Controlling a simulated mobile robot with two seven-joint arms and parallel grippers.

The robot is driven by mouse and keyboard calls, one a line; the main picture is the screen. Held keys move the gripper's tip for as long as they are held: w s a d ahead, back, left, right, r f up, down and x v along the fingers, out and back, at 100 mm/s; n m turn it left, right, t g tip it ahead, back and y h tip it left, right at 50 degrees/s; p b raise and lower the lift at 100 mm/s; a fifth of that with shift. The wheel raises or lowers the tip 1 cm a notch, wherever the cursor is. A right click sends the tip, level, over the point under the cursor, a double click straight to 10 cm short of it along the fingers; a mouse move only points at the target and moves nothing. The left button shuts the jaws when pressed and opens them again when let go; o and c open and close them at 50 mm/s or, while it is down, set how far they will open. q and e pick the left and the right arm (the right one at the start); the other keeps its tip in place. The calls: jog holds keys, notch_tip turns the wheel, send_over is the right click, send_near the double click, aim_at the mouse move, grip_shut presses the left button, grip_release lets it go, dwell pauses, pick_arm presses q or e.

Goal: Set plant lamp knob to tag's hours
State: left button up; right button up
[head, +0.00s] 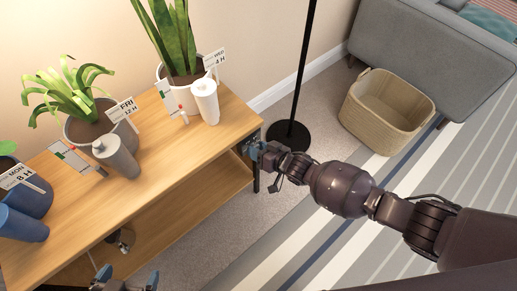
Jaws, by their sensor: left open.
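Three hour tags stand at potted plants on a wooden table: "MON 8 H" (18,177) at left, "FRI 12 H" (122,110) in the middle, "WED 4 H" (214,59) at the back right. A black pole (305,60), perhaps a lamp stand, rises from a round floor base (288,136); its top is out of view. I cannot make out a lamp knob. My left gripper (128,277) is open and empty at the bottom edge, in front of the table. My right gripper (249,147) is at the table's right end; its fingers are too small to judge.
A blue cylinder (22,225), a grey one (117,156) and a white one (206,101) stand by the plants on the tabletop (175,150). A small dark object (122,240) is by the lower shelf. A basket (385,110) and grey sofa (440,55) are at right.

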jog(key=o, duration=0.3)
jog(key=shift+p+v, duration=1.65)
jog(key=shift+v, duration=3.8)
